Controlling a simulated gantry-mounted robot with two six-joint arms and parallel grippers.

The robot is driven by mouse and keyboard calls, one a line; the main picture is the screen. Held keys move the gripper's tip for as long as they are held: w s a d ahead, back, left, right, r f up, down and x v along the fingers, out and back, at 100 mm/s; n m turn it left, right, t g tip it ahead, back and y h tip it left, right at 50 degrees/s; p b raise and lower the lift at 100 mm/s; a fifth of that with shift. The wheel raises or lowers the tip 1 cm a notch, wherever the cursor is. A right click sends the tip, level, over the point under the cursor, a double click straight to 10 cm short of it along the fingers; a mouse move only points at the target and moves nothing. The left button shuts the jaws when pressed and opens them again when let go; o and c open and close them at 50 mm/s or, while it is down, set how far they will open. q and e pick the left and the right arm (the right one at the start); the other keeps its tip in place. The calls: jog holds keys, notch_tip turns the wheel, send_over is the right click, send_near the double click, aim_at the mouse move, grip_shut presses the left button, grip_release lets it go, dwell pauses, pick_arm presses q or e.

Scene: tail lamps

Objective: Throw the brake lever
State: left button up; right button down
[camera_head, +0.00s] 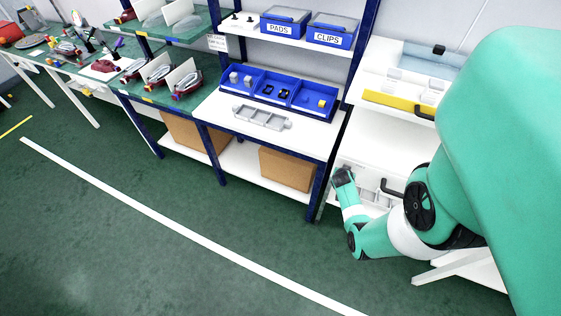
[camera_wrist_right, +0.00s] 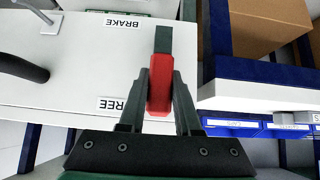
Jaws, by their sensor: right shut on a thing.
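The brake lever shows in the right wrist view as a red grip (camera_wrist_right: 160,85) with a dark bar above it in the picture, beside a white panel (camera_wrist_right: 60,110). My right gripper (camera_wrist_right: 160,78) is shut on the red grip, one finger on each side. The upside-down BRAKE label (camera_wrist_right: 123,22) is at the panel's top. A second label (camera_wrist_right: 120,104), partly hidden by a finger, reads "REE". In the head view my right gripper (camera_head: 342,176) is at the white cart's left side, and the lever cannot be made out. My left gripper is not in view.
The white cart (camera_head: 385,135) has a black handle (camera_head: 392,188). A shelf rack (camera_head: 318,180) with blue bins and cardboard boxes (camera_head: 285,168) stands close to the left of the gripper. The green floor (camera_head: 190,250) in front is clear.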

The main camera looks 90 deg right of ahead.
jog(key=c, duration=0.6)
grip_release()
jog(key=shift+r, duration=0.1)
jog(key=shift+w+a+r+p, duration=0.15)
jog(key=shift+a+r+p, duration=0.1)
jog(key=shift+r+p, duration=0.05)
jog(key=p+v, duration=0.3)
jog(key=v, duration=0.7)
jog(key=shift+a+r+p, duration=0.2)
jog(key=shift+a+p, duration=0.05)
jog(key=shift+p, duration=0.15)
jog(key=shift+w, duration=0.15)
